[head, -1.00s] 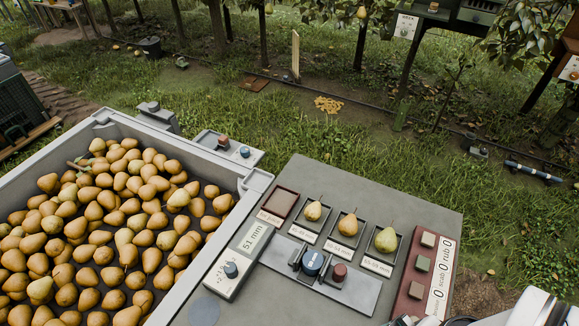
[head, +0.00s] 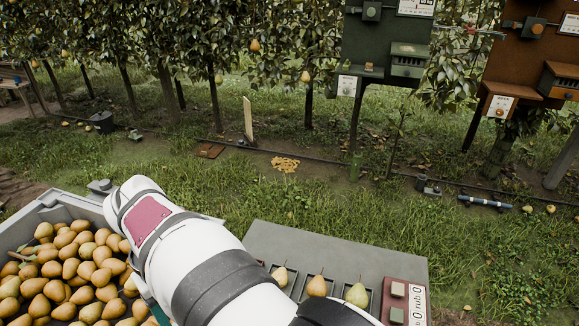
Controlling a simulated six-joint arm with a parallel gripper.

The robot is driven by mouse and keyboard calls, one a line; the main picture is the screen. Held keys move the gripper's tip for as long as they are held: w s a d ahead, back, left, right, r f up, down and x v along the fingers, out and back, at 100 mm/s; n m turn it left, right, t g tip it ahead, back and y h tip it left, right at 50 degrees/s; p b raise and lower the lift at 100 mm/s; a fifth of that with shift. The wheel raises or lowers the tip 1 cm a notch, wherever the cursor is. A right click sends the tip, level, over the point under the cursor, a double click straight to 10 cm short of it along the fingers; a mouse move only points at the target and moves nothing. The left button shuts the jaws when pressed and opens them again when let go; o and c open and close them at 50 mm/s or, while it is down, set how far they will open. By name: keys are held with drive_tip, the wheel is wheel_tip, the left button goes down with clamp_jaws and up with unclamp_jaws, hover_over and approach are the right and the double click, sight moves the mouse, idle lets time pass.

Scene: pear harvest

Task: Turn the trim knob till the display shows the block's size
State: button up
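The trim knob, the display and the block are not visible now. My own white arm lies across the front of the grey bench (head: 300,240) and covers that part. My gripper is not in view, so its opening and whatever it touches cannot be seen. In the earlier head view a small display on the bench read 51 mm, with a blue-topped knob beside it. Its present reading cannot be seen.
Three pears (head: 317,286) sit in dark trays on the bench. A red panel (head: 397,290) stands right of them. A grey crate (head: 25,216) full of pears is at left. Green (head: 385,50) and brown (head: 535,60) stations stand behind, beyond open grass.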

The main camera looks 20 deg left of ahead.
drive_tip(key=shift+n, duration=0.4)
drive_tip(key=f, duration=0.5)
drive_tip(key=a+f, duration=0.1)
drive_tip(key=f, duration=1)
drive_tip(key=shift+s+a+f, duration=0.1)
drive_tip(key=shift+s+a, duration=0.15)
drive_tip(key=shift+s, duration=0.15)
drive_tip(key=shift+c, duration=0.2)
clamp_jaws()
